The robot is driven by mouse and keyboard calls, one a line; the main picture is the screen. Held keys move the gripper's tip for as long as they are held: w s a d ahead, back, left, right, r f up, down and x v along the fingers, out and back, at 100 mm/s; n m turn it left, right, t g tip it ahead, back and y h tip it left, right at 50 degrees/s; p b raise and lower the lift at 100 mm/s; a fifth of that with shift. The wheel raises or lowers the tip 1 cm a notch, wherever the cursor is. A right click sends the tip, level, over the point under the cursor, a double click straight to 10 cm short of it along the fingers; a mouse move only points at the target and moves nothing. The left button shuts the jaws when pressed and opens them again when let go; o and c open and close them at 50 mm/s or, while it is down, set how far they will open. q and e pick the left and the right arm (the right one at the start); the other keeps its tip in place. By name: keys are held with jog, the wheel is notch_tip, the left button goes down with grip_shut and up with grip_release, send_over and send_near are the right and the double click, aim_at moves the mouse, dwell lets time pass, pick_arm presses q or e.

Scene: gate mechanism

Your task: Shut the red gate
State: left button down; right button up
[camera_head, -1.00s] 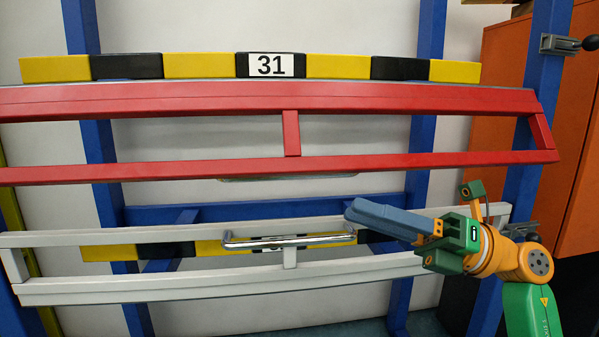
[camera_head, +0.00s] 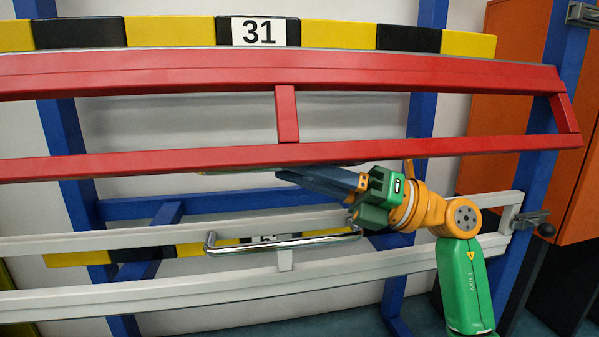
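The red gate (camera_head: 200,161) is a wide red frame with two long rails and a short middle post, spanning the upper half of the head view. A sliver of a metal handle (camera_head: 235,171) shows just under its lower rail; the rest is hidden. My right gripper (camera_head: 283,176) is just below that rail, its blue-grey fingers pointing left near the handle. I cannot tell whether they touch it or whether they are apart. My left gripper is not in view.
A white gate (camera_head: 150,290) with a chrome handle (camera_head: 285,242) lies below. A yellow-black striped bar numbered 31 (camera_head: 258,31) runs above the red gate. Blue posts (camera_head: 548,130) stand behind, with a latch (camera_head: 530,219) on the right one. An orange cabinet (camera_head: 500,95) is at right.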

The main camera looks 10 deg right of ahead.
jog(key=shift+c, duration=0.2)
grip_shut()
dwell(1.1)
